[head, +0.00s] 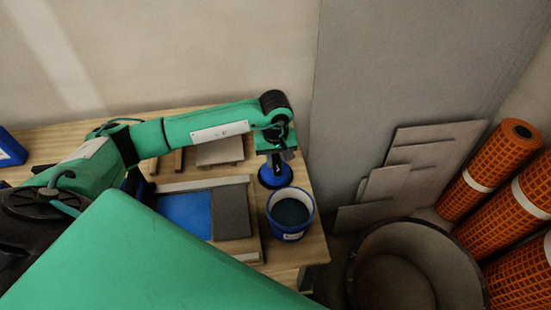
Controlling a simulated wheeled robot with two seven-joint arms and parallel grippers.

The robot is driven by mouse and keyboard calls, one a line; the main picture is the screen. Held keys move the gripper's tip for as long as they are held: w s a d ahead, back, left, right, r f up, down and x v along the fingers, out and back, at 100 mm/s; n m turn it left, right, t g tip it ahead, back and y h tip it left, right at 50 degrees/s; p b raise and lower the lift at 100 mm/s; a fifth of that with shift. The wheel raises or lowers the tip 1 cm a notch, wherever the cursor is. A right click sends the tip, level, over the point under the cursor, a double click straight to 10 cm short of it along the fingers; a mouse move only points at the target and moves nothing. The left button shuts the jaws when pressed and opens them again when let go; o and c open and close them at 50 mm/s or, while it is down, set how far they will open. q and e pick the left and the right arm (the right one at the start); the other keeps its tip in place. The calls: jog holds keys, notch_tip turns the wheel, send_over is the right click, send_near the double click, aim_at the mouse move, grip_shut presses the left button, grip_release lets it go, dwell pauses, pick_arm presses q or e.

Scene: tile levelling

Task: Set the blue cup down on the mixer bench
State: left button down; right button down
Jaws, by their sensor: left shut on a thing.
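The blue cup (275,177) is a round blue suction disc with a dark handle. It hangs below my left gripper (278,155), which is shut on its handle. The cup is over the right end of the wooden bench (305,256), just behind a blue bucket (290,236). I cannot tell whether its underside touches the bench top. The gripper's fingers are small and partly hidden by the wrist. My right gripper is not in view.
The bucket holds dark contents. Left of it lie a grey tile (231,212) and a blue panel (184,213). A pale tile (220,152) lies behind. Right of the bench stand a large round tub (355,266), leaning grey tiles (432,155) and orange rolls (499,162).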

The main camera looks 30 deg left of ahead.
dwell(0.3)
pick_arm(q)
jog(key=c, duration=1.3)
grip_release()
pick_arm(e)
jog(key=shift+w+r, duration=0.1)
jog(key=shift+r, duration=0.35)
pick_arm(q)
jog(key=shift+r, duration=0.1)
notch_tip(320, 180, up, 3)
jog(key=shift+f, duration=0.2)
notch_tip(320, 180, up, 9)
jog(key=shift+f, duration=0.1)
jog(key=shift+r, duration=0.3)
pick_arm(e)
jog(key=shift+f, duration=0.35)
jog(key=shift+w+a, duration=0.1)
